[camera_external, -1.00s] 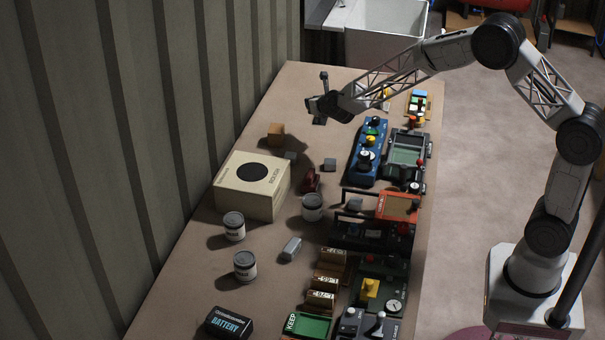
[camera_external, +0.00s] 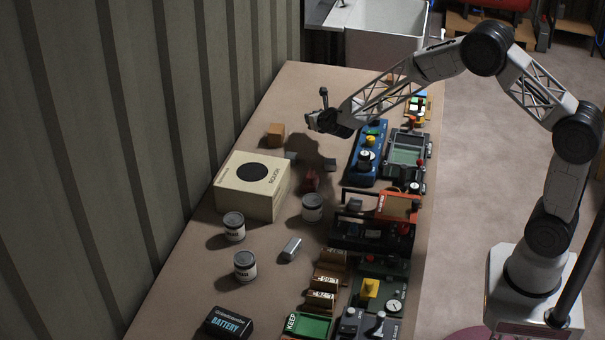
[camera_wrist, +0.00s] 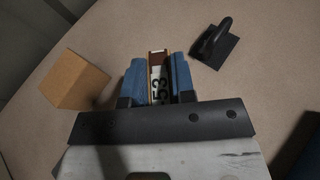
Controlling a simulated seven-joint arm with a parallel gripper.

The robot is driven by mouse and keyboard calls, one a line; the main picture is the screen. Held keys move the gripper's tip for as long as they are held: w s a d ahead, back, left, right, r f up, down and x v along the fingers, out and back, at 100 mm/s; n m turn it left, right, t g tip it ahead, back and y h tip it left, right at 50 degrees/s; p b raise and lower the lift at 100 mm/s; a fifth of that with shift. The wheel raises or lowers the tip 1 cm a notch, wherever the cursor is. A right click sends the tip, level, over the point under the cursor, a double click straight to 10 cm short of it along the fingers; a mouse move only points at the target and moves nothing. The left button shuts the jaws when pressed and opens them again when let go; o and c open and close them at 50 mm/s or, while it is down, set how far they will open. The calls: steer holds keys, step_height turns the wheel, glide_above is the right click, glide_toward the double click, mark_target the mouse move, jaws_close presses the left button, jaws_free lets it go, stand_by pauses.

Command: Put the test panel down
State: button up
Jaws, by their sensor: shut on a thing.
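My gripper (camera_wrist: 160,82) is shut on the test panel, a narrow brown piece with a white label reading "53" (camera_wrist: 159,85). In the wrist view the panel is pinched between the two blue fingers. In the external view my gripper (camera_external: 322,122) hangs over the far part of the bench, and the panel cannot be made out clearly there. The panel's underside is hidden, so I cannot tell whether it touches the bench.
A brown block (camera_wrist: 76,80) lies left of the fingers and a dark handled tool (camera_wrist: 214,43) right. The bench (camera_external: 185,285) also holds a beige box (camera_external: 235,190), cans (camera_external: 245,265), a battery (camera_external: 229,323), a green KEEP tray (camera_external: 308,326) and labelled brown pieces (camera_external: 324,283).

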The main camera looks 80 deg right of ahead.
steer(key=shift+f, duration=0.1)
steer(key=shift+f, duration=1.85)
steer(key=o, duration=0.9)
steer(key=shift+f, duration=0.1)
steer(key=shift+s+a+r, duration=0.3)
steer(key=shift+a+r, duration=0.05)
steer(key=shift+v, duration=3.25)
steer(key=shift+f, duration=0.1)
steer(key=shift+s, duration=0.1)
